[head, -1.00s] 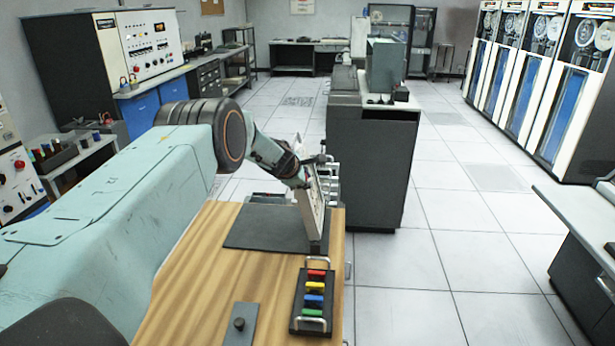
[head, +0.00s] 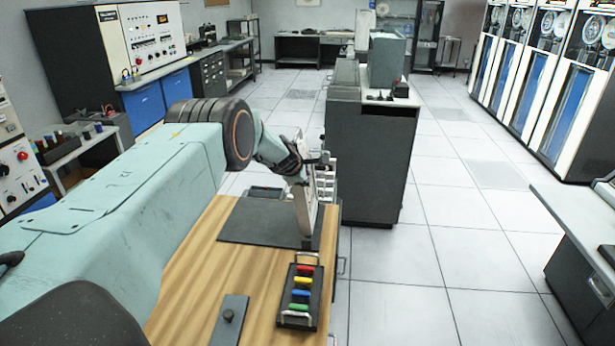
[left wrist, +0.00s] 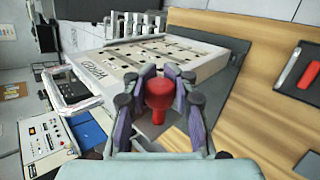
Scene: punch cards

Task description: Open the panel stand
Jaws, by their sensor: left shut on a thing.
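The panel stand's pale panel (head: 306,208) stands steeply, seen nearly edge-on, on a dark mat (head: 250,228) on the wooden tabletop. In the left wrist view its broad perforated face (left wrist: 180,62) carries printed lettering and a metal handle (left wrist: 78,98). My left gripper (left wrist: 160,80) is shut on a red knob (left wrist: 158,95) in front of the panel. In the head view my left gripper (head: 302,178) is close against the panel, and the knob is hidden there. My right gripper is not in view.
A black rack (head: 299,300) with red, yellow, blue and green pieces lies at the table's front right. A grey plate with a knob (head: 229,317) lies left of it. A dark cabinet (head: 370,160) stands beyond the table. Open floor (head: 400,270) lies to the right.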

